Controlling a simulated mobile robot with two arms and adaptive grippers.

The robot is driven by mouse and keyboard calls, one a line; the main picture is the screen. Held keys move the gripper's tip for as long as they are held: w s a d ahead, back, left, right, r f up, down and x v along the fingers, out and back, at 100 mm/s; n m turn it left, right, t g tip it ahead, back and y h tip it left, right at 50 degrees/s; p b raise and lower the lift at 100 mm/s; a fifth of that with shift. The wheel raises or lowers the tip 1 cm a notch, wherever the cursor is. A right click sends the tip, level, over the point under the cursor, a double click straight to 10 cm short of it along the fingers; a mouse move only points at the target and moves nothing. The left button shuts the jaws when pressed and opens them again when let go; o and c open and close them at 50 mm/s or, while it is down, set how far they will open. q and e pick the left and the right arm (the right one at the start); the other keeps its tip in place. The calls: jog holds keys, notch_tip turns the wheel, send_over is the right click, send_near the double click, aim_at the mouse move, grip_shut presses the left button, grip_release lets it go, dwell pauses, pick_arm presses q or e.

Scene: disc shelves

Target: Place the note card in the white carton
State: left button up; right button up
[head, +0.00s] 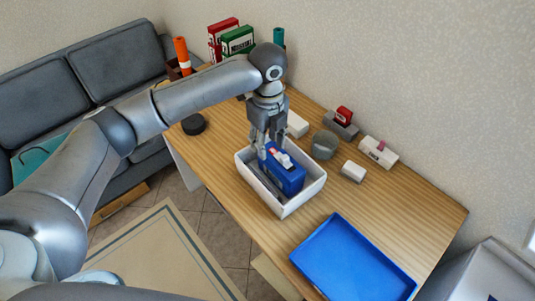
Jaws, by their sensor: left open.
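The white carton (314,189) stands open on the wooden table, left of centre. A blue box-shaped thing (288,180) stands in it, with a small white and red piece (281,158) on its top. I cannot tell for sure which thing is the note card. My left gripper (266,154) is open, pointing down at the far left part of the carton, close beside the blue thing. Its fingertips are partly hidden, and I cannot tell whether they touch it. My right gripper is not in view.
A blue tray (352,262) lies empty at the near right. A grey cup (325,147), a small white block (353,171) and a white holder (379,152) stand behind the carton. A black disc (193,124) lies left. Binders (238,41) stand at the far end.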

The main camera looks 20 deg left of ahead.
pick_arm(q)
notch_tip(320, 180, up, 7)
jog(key=b, duration=0.1)
jog(key=shift+r, duration=0.15)
jog(key=shift+d, duration=0.1)
dwell(0.3)
